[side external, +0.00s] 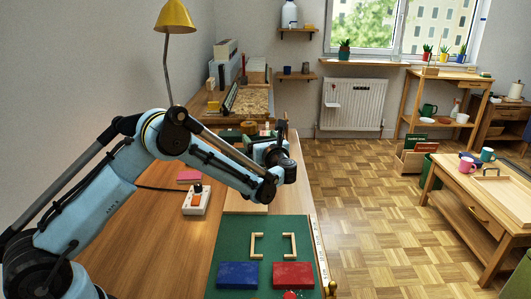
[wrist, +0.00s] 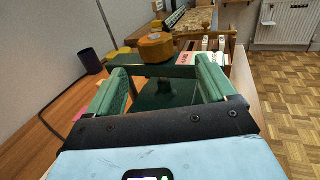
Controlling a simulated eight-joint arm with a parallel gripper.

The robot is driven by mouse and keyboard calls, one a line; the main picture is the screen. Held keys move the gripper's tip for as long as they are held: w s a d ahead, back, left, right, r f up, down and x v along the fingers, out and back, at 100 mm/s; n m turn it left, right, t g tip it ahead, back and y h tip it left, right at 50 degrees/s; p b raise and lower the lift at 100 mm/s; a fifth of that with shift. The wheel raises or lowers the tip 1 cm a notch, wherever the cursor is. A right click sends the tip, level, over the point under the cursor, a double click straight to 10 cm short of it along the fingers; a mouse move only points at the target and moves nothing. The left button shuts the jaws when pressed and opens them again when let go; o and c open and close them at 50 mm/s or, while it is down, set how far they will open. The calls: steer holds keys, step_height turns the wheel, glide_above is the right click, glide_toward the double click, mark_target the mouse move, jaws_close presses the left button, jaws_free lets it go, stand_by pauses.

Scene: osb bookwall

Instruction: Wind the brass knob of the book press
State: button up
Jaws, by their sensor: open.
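The book press is green. In the wrist view its crossbeam (wrist: 160,71) and central screw stand ahead of my gripper (wrist: 161,68). The brass knob (wrist: 155,47), a faceted yellow-orange piece, sits on top of the press. My gripper's two green fingers are open and spread, one toward each side of the press, with the knob beyond and between them. Nothing is held. In the side view my gripper (side external: 272,153) reaches away over the bench, and the brass knob (side external: 249,127) shows just behind it. The arm hides most of the press there.
A dark cup (wrist: 90,61) stands left of the press. Red and white books (wrist: 190,60) are behind it at right.

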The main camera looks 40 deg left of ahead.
steer(key=a+m+t+h, duration=0.2)
steer(key=a+t, duration=0.1)
steer(key=a+m+t+h, duration=0.2)
steer(key=a, duration=0.2)
steer(key=shift+s+r+m+t, duration=0.15)
steer(key=shift+m+t, duration=0.15)
steer(key=shift+t, duration=0.1)
steer(key=m+t+h, duration=0.4)
steer(key=m+h, duration=0.1)
steer(key=h, duration=0.3)
glide_toward(252, 123)
steer(key=x, duration=1.1)
steer(key=shift+a+f, duration=0.3)
steer(key=shift+a, duration=0.15)
steer(key=c, duration=1)
